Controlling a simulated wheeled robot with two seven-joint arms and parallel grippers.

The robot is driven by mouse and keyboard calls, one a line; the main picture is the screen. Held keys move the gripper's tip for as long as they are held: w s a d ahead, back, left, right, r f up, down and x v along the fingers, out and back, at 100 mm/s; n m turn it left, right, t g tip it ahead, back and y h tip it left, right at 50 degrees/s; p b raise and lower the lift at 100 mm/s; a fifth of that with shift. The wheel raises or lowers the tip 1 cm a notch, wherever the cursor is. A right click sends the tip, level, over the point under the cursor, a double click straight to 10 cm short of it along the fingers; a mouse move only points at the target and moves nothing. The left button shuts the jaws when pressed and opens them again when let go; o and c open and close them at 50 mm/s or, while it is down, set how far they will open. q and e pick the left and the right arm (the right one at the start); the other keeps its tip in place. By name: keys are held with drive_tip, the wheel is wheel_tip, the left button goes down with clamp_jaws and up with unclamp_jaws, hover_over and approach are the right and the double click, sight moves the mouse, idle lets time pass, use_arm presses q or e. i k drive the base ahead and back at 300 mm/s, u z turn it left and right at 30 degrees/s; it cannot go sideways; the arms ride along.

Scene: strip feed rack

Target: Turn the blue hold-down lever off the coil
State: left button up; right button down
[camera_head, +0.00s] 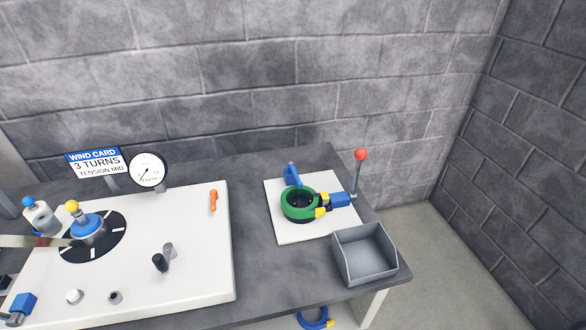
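The green coil (297,206) is a ring on the white plate (285,234) at the right part of the bench. A blue lever (291,174) stands at the coil's far left rim, pointing up and slightly left. Its lower end is close to the coil; I cannot tell whether it touches. At the coil's right side is a blue block (342,199) with yellow tips against or near the coil. A rod with a red ball (361,154) rises beside this block. Neither of my grippers can be made out in this view.
A grey open bin (364,254) stands right of the plate, near the bench edge. On the left, a white board (200,270) carries a black dial with a yellow knob (72,207), an orange handle (213,200) and small knobs. A sign (95,162) and gauge (147,170) stand behind.

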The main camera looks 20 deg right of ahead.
sight(291, 164)
drive_tip(key=z, duration=0.95)
drive_tip(key=k, duration=0.7)
drive_tip(key=u, duration=0.95)
drive_tip(key=i, duration=0.5)
drive_tip(key=u, duration=0.05)
